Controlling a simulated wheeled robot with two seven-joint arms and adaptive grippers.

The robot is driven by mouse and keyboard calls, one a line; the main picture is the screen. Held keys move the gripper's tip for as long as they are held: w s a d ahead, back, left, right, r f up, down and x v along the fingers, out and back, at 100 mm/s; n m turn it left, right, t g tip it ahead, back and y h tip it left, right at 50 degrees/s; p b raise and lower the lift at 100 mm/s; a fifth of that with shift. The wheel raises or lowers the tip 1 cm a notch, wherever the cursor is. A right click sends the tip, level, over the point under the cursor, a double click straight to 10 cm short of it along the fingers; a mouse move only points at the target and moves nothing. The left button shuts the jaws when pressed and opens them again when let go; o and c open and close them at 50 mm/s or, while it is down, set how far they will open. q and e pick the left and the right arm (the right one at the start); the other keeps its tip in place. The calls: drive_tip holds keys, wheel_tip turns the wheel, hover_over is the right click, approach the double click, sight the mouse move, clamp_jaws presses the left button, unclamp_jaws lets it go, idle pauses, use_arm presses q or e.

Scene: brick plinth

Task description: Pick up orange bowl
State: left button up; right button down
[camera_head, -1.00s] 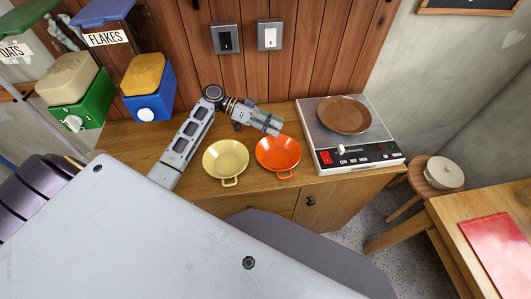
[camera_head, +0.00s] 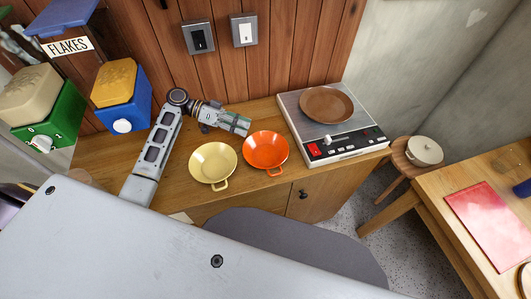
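The orange bowl (camera_head: 265,149) sits upright on the wooden counter, with a small handle at its near side. My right gripper is out of view.
A cooker (camera_head: 345,142) with a brown pan (camera_head: 326,105) stands right of the bowls. Blue (camera_head: 122,102) and green (camera_head: 50,118) dispensers hang at left. A stool with a white pot (camera_head: 424,151) and a table (camera_head: 422,192) stand at right.

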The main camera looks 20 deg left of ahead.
sight(272, 137)
use_arm(q)
drive_tip(key=shift+d+f, duration=0.15)
drive_tip(key=shift+d, duration=0.4)
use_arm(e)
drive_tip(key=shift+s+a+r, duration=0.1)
use_arm(q)
drive_tip(key=shift+d+f, duration=0.15)
drive_tip(key=shift+d, duration=0.3)
drive_tip(key=p+x, duration=0.1)
drive_tip(key=x, duration=0.2)
drive_tip(key=shift+d+f, duration=0.1)
drive_tip(key=shift+d, duration=0.2)
drive_tip(key=shift+w+d+f, duration=0.1)
drive_tip(key=shift+d+f, duration=0.05)
drive_tip(key=shift+d, duration=0.15)
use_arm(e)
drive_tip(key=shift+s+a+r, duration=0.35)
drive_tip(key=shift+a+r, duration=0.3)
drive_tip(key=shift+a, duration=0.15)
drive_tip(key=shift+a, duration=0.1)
